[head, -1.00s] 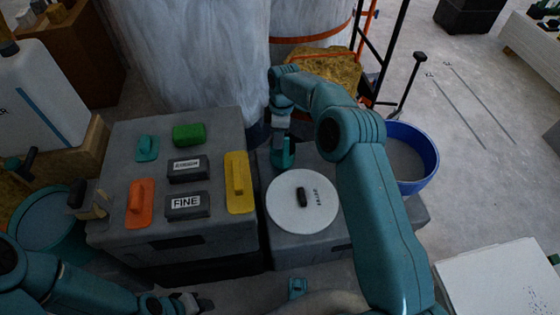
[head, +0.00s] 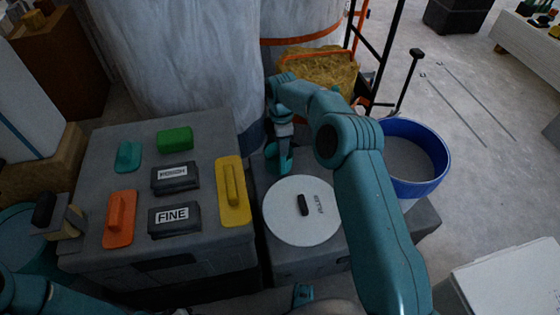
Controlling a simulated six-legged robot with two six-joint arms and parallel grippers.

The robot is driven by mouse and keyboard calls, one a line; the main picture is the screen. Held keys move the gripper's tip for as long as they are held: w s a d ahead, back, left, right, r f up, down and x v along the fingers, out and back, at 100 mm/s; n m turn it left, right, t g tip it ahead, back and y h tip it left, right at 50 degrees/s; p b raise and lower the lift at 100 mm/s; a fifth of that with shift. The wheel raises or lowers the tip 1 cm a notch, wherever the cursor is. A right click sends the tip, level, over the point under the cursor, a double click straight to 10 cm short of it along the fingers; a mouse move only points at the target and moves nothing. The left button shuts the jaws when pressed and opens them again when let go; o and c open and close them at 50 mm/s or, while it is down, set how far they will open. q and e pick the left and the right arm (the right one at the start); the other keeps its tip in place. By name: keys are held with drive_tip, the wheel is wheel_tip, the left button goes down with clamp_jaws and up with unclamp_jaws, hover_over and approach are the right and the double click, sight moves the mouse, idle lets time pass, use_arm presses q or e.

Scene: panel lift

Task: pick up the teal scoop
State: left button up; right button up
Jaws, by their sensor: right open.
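The teal scoop (head: 279,160) stands on the grey box top behind the round white lid, near the gap between the two grey boxes. My right gripper (head: 283,137) comes down from above at the end of the teal arm. It is open and right at the scoop's upper part. Its fingers are small and dark here, and I cannot tell whether they touch the scoop. My left arm shows only at the bottom left edge; its gripper is out of view.
The round white lid (head: 290,222) lies just in front of the scoop. A blue bucket (head: 438,188) stands right; an insulation bale (head: 320,72) is behind.

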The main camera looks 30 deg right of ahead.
drive_tip(key=f, duration=0.1)
drive_tip(key=f+b, duration=0.1)
drive_tip(key=f, duration=0.1)
drive_tip(key=f+b, duration=0.1)
drive_tip(key=f, duration=0.1)
drive_tip(key=shift+w+d, duration=0.15)
drive_tip(key=shift+d, duration=0.15)
clamp_jaws()
